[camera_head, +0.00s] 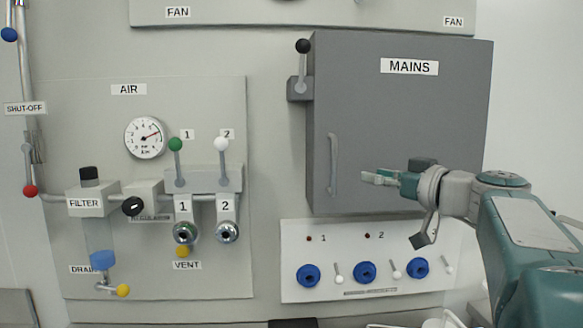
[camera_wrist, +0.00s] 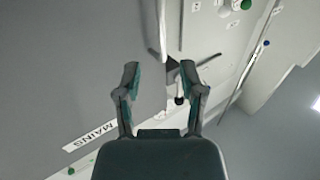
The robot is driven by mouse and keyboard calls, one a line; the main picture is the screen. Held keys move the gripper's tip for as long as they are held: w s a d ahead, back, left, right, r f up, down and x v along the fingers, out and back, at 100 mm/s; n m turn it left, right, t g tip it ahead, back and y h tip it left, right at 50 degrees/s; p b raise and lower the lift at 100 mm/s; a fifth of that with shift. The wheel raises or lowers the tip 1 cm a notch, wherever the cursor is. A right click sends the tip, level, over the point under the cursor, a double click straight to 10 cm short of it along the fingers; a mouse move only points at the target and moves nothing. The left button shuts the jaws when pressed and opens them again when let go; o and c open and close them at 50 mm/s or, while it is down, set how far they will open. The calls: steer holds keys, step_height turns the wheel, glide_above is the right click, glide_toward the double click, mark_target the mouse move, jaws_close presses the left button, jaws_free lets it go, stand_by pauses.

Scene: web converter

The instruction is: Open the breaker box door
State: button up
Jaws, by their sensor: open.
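The breaker box (camera_head: 440,120) is a large grey box with a MAINS label on the upper right of the panel. Its front door looks shut. A vertical grey bar handle (camera_head: 333,163) is on the door's left side. In the wrist view the handle (camera_wrist: 161,30) shows as a pale strip beyond the fingers. My gripper (camera_head: 369,178) is open and empty in front of the door, to the right of the handle's lower half and apart from it in the picture. In the wrist view the open fingers (camera_wrist: 160,73) have nothing visible held between them.
A black-knobbed lever (camera_head: 302,66) sits on the box's upper left side. Below is a white panel (camera_head: 345,242) with blue knobs and small switches. The AIR panel (camera_head: 120,240), with gauge and valves, is at the left. Free space lies in front of the door.

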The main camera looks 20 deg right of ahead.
mark_target(336, 166)
steer(key=x, duration=1.1)
steer(key=shift+s, duration=0.1)
jaws_close()
